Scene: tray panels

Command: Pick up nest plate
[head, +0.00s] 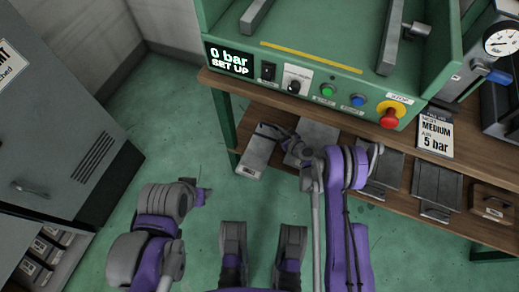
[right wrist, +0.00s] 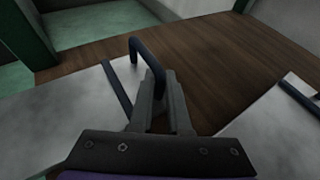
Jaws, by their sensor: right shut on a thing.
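Several grey nest plates lie in a row on the wooden shelf under the green press. The leftmost nest plate (head: 257,153) overhangs the shelf's front edge and bears a small label. My right gripper (head: 275,132) is at this plate. In the right wrist view my right gripper (right wrist: 160,90) is shut on the dark bar handle (right wrist: 143,47) of a pale grey nest plate (right wrist: 50,125). The fingers cover part of the handle. My left gripper (head: 204,195) is low over the floor, away from the plates; its jaws are too small to read.
A second plate (head: 318,133) lies close to the right of the leftmost one, partly behind my right arm. The wooden shelf (head: 405,165) runs on to the right with more plates. A green leg (head: 225,125) stands at the shelf's left end. A grey cabinet (head: 60,110) stands left.

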